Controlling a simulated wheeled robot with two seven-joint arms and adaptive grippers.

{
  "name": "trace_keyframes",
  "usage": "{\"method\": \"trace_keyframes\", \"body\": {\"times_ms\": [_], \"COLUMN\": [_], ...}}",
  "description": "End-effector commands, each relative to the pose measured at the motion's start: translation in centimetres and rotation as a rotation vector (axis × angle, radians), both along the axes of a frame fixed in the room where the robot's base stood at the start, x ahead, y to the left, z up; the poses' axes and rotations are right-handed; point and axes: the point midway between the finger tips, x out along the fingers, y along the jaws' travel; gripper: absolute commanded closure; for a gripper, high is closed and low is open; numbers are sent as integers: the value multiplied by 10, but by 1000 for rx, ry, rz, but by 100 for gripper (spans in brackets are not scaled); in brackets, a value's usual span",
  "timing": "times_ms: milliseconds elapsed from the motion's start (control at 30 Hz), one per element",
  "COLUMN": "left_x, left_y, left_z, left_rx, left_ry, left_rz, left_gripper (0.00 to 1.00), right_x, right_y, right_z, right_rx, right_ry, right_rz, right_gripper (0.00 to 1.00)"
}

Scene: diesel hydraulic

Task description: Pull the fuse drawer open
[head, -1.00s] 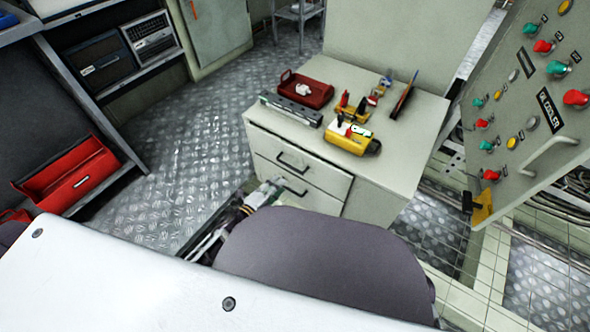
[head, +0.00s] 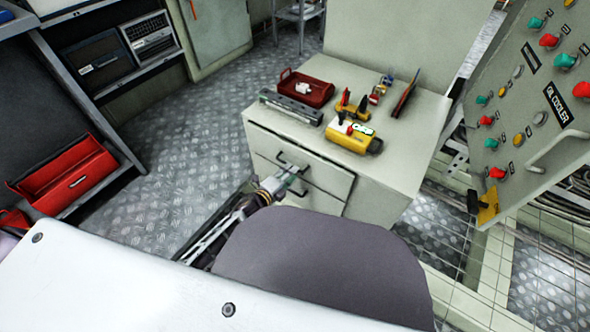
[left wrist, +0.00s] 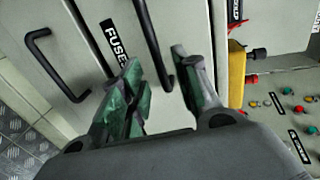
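The pale grey cabinet (head: 385,195) has two drawers with dark bar handles, and both look closed. The upper drawer (head: 325,178) has a black label (left wrist: 115,42) reading "FUSE", partly hidden by my finger in the left wrist view. Its handle (head: 292,162) also shows in the left wrist view (left wrist: 147,35). My left gripper (head: 287,178) is at the drawer front. In the left wrist view its green-padded fingers (left wrist: 158,82) are apart, with the lower end of the handle between them; I cannot tell whether they touch it. My right gripper is out of view.
A red box (head: 305,90), a grey bar (head: 290,107) and a yellow device (head: 354,139) lie on the cabinet top. A control panel (head: 535,95) stands at right. A dark rounded seat back (head: 325,265) is in front. Bare floor lies left of the cabinet.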

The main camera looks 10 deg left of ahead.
Motion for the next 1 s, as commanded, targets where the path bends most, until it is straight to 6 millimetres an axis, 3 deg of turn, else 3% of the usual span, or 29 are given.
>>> {"method": "trace_keyframes", "body": {"times_ms": [500,967,1000], "left_x": [35,39,39], "left_y": [-12,-14,-14], "left_z": [-8,-8,-8], "left_rx": [-1,0,0], "left_ry": [0,0,0], "left_rz": [1,0,0], "left_gripper": [68,68,72], "right_x": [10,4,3], "right_y": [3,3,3], "right_z": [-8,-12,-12], "right_rx": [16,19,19], "right_ry": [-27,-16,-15], "right_rz": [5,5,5], "right_gripper": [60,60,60]}}
